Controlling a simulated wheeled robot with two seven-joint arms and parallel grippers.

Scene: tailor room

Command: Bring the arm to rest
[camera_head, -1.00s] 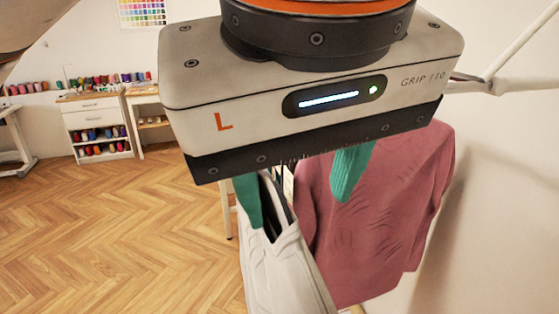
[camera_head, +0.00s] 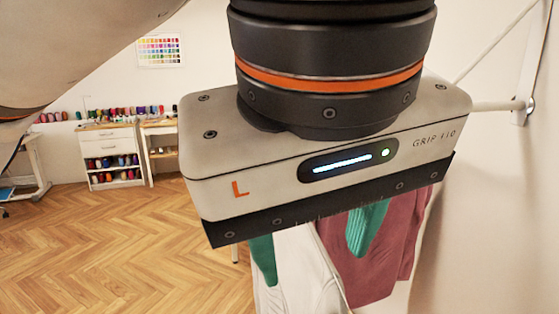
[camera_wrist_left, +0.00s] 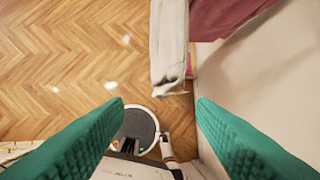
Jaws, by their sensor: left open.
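My left gripper (camera_head: 318,250) fills the middle of the head view, pointing down, with its two green fingers spread apart. In the left wrist view the green fingers (camera_wrist_left: 160,118) are wide apart with nothing between them. A light grey garment (camera_head: 297,275) hangs behind and below the fingers in the head view. A dark pink garment (camera_head: 385,235) hangs to its right, partly hidden by the gripper. The grey garment also shows at the top of the left wrist view (camera_wrist_left: 169,40), beyond the fingertips. My right gripper is not in view.
A white wall (camera_head: 490,200) stands close on the right, with a pale rod (camera_head: 495,105) fixed to it. A white drawer unit (camera_head: 112,150) with colourful thread spools stands at the back left. The wooden floor (camera_head: 130,240) at the left is clear.

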